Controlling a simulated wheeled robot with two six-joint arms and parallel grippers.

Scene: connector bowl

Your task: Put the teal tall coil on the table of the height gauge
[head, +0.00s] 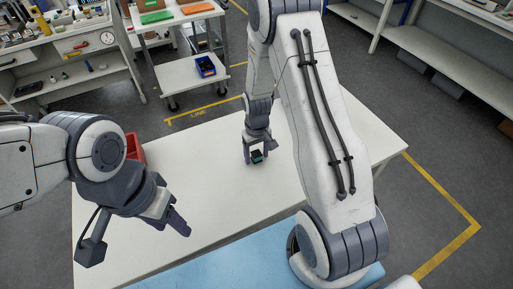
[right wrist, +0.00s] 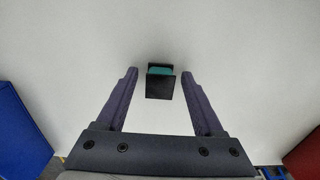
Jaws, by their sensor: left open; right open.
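The teal coil (right wrist: 160,70) has black square end plates. In the right wrist view it sits on the white table between the tips of my open right gripper (right wrist: 159,75), with a gap on each side. In the head view the coil (head: 257,157) shows small and dark, partly covered by my right gripper (head: 255,153), which points down around it. My left gripper (head: 172,224) is open and empty over the left front of the table. I cannot make out a height gauge in either view; my right arm hides part of the table.
The white table (head: 200,185) is mostly bare. A red bin (head: 135,148) stands at its left edge behind my left arm. A light blue mat (head: 215,268) covers the front. The right wrist view shows a blue block-like thing (right wrist: 18,130) at left and a red one (right wrist: 305,158) at right.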

